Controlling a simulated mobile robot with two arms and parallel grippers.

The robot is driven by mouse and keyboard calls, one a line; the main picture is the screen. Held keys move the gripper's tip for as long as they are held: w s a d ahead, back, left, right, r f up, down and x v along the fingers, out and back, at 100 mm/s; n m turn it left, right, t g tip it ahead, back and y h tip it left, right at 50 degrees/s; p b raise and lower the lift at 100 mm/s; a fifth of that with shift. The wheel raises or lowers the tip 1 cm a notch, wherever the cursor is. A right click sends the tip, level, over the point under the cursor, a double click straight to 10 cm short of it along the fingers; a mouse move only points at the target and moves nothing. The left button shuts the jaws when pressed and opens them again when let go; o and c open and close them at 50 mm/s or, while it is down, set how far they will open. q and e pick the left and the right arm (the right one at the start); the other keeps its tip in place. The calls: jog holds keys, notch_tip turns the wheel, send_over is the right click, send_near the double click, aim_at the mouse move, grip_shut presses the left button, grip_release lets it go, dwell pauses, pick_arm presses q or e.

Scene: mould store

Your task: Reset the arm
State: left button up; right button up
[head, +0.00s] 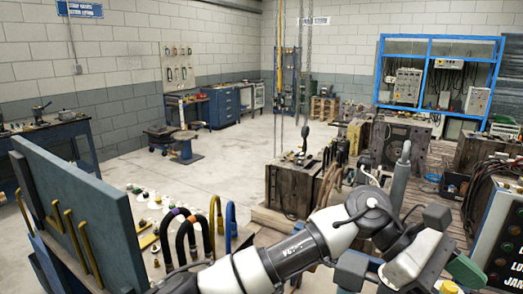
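One of my arms (285,256), white and dark grey, comes in from the bottom edge left of centre and reaches up to the right. It bends at a grey and white joint (368,205), then turns down toward the bottom right. Blocky dark and white parts of mine (415,258) show there, cut by the bottom edge. I take this arm as my left one. I cannot make out its fingertips or anything held. No right gripper can be made out.
A tool rack with a blue-grey panel (75,205) and hooked slings (180,235) stands close at left. Heavy moulds (400,142) and a wooden-sided block (292,188) lie beyond the arm. A control box (500,240) is at right. Open floor (225,165) lies behind.

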pick_arm(q)
jog(key=w+a+r+n+t+h, duration=0.2)
jog(key=w+a+n+t+h, duration=0.5)
jog(key=n, duration=0.7)
jog(key=w+a+r+n+t+h, duration=0.2)
jog(key=w+a+n+t+h, duration=0.15)
jog(key=n+t+h, duration=0.75)
jog(key=w+a+f+n+t+y, duration=0.2)
jog(key=a+f+n+t+y, duration=0.2)
jog(key=a+f+n+y, duration=0.95)
jog(key=w+a+f+n+t+y, duration=0.2)
jog(key=a+f+n+t+y, duration=0.2)
jog(key=a+f+n+y, duration=0.9)
jog(key=s+a+f+n+g, duration=0.4)
jog(key=s, duration=0.5)
jog(key=s+a+f+n+g, duration=0.3)
jog(key=s+n+g, duration=0.15)
jog(key=s, duration=0.35)
jog(key=s+a+f+n+g, duration=0.4)
jog(key=s+g, duration=0.1)
jog(key=s, duration=0.4)
notch_tip(320, 180, down, 26)
jog(key=s, duration=0.1)
jog(key=s+a+f+g, duration=0.2)
jog(key=s+f, duration=1.3)
jog(key=s, duration=0.1)
jog(key=shift+y, duration=0.45)
